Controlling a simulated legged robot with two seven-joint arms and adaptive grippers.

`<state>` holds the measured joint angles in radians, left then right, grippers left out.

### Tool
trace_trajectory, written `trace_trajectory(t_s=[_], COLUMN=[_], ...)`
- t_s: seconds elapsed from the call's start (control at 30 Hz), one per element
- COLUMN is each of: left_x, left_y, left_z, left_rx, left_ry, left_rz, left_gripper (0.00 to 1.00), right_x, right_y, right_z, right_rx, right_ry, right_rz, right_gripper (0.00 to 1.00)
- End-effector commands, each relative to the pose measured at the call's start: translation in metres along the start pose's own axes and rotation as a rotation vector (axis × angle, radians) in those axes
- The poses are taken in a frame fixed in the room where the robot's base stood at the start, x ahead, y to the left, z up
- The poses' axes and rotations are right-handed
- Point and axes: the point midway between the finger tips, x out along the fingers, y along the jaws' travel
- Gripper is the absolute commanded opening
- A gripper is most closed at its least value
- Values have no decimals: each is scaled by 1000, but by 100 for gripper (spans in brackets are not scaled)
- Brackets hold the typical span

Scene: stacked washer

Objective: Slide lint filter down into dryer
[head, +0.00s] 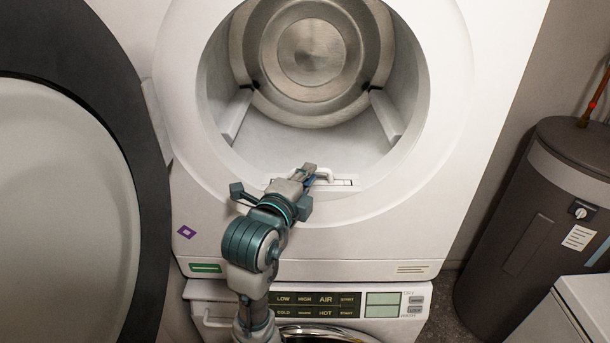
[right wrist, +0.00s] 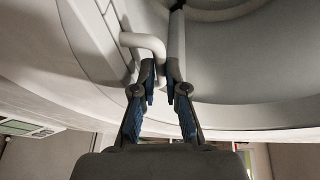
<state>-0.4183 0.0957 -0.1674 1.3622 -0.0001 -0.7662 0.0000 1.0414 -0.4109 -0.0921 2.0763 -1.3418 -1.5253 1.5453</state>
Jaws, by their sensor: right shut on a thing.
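The white lint filter (head: 342,183) sits at the bottom lip of the dryer opening, its top strip lying along the slot. Its handle (head: 325,173) stands up from the strip. My right gripper (head: 309,171) is at the lip, shut on the handle. In the right wrist view the bent white handle (right wrist: 145,41) runs down between the two fingertips of the gripper (right wrist: 161,78). The filter's lower part is hidden, and I cannot tell how deep it sits. The dryer (head: 455,95) is open with its metal drum showing. My left gripper is not in view.
The dark-rimmed round door (head: 150,190) stands open at the left. The washer panel (head: 318,304) is below the dryer. A dark water heater (head: 545,215) stands at the right. The drum opening above the gripper is empty.

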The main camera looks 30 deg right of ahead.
Motion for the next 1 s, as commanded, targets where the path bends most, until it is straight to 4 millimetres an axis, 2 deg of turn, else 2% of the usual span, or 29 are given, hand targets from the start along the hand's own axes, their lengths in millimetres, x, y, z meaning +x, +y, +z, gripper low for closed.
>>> trace_trajectory(t_s=[0.07,0.1,0.2,0.47,0.57,0.67,1.0], left_x=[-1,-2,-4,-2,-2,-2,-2], left_y=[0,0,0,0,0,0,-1], left_z=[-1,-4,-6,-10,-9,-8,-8], left_rx=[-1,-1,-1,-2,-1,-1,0], left_ry=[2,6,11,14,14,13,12], left_rz=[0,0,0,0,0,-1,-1], left_gripper=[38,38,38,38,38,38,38], right_x=[0,0,0,-1,-8,-25,-98], right_y=[1,1,1,2,2,2,1], right_z=[0,0,0,0,1,1,2], right_rx=[0,0,0,-1,-2,-1,-1], right_ry=[0,0,0,0,0,-1,-2], right_rz=[-1,-1,-1,3,3,2,-4], right_gripper=[0,19,41,41,41,41,41])
